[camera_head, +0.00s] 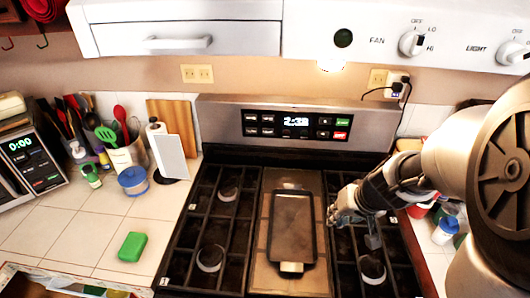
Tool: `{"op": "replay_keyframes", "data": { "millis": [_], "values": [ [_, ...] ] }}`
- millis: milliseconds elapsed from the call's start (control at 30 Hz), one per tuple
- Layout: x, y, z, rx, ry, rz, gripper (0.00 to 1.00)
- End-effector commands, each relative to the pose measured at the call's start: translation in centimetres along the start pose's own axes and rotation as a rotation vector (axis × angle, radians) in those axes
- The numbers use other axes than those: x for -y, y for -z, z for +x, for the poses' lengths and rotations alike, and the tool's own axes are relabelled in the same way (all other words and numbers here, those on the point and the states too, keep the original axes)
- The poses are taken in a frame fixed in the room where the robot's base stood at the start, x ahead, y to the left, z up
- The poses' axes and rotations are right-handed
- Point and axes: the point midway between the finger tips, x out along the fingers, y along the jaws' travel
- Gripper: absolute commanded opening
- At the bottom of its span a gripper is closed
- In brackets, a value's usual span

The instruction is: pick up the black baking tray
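The black baking tray (292,229) lies flat on the middle section of the stove (255,205), its long side running front to back. A small light-coloured piece (291,268) shows at its near end; I cannot tell what it is. My gripper (340,216) is just right of the tray, over the right-hand burner grates, and appears apart from it. Its fingers are small and partly seen, so I cannot tell whether they are open or shut. The tray shows no grip on it.
A range hood (190,39) hangs above the stove. Left on the tiled counter are a green sponge (132,246), a blue-lidded jar (133,181), a paper towel holder (170,155) and a utensil holder (126,156). Small containers (445,230) stand right of the stove.

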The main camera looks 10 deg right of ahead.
Motion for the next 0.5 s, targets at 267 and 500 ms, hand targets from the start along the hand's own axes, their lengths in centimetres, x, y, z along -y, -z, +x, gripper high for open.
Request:
{"op": "replay_keyframes", "data": {
  "millis": [267, 500],
  "values": [
    [0.0, -0.3, 5.8, 0.005, 0.001, -0.001, 0.12],
    [0.0, -0.2, 10.5, 0.003, 0.001, 0.000, 0.12]
  ]
}}
